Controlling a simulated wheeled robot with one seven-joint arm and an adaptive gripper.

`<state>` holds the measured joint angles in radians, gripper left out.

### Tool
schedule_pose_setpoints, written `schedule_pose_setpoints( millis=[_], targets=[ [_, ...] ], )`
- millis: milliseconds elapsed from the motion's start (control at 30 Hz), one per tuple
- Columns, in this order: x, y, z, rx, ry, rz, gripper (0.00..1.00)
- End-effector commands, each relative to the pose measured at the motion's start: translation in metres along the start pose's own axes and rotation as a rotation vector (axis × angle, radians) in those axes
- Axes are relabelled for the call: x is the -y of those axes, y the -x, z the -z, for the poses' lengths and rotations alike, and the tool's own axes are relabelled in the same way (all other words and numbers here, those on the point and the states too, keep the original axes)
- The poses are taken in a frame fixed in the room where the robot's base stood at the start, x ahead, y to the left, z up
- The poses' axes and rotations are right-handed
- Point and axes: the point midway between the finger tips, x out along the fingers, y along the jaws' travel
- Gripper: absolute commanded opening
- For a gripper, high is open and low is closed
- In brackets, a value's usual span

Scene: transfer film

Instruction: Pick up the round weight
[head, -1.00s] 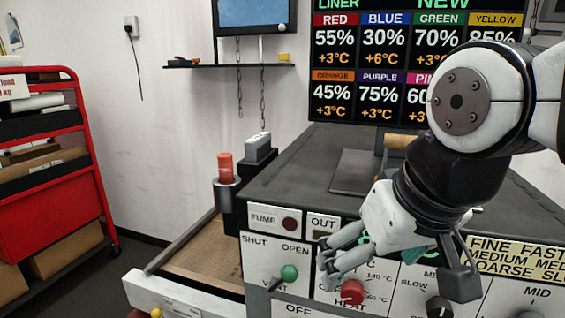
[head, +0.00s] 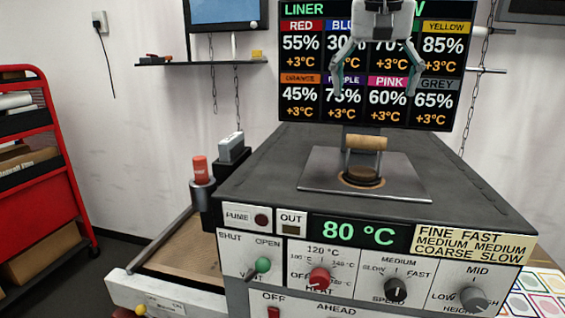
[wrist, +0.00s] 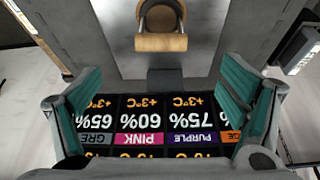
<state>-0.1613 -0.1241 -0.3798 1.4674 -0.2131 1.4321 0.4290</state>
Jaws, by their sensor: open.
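A dark round piece (head: 362,178), which looks like the round weight, sits on a flat metal plate (head: 412,186) on top of the machine. A wooden bar handle (head: 366,143) stands over it on a grey bracket. In the wrist view the handle (wrist: 160,42) shows at the top centre, with the rounded dark part (wrist: 162,12) behind it, cut by the frame edge. My gripper (head: 375,88) is open and empty, fingers pointing down, in front of the display and above the handle in the picture. Its teal pads (wrist: 160,108) are wide apart.
The machine front carries a green lever (head: 263,265), a red knob (head: 319,277), other knobs and an 80 °C readout. A red cylinder (head: 200,169) in a dark cup and a grey box (head: 231,149) stand at its left. A colour display (head: 300,96) hangs behind.

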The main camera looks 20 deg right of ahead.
Motion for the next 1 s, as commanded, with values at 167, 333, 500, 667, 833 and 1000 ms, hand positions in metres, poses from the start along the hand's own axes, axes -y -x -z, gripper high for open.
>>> schedule_pose_setpoints(
  millis=[167, 333, 500, 667, 833, 1000],
  targets=[
    [0.000, -0.026, -0.002, 0.005, 0.003, 0.001, 0.90],
    [0.000, -0.058, -0.002, 0.004, 0.003, 0.002, 0.90],
    [0.001, -0.080, -0.002, 0.003, 0.003, 0.002, 0.90],
    [0.000, -0.088, -0.001, 0.001, 0.003, 0.003, 0.90],
    [0.001, -0.110, 0.000, 0.004, 0.004, 0.001, 0.90],
    [0.002, -0.131, 0.002, 0.002, 0.003, 0.002, 0.90]
  ],
)
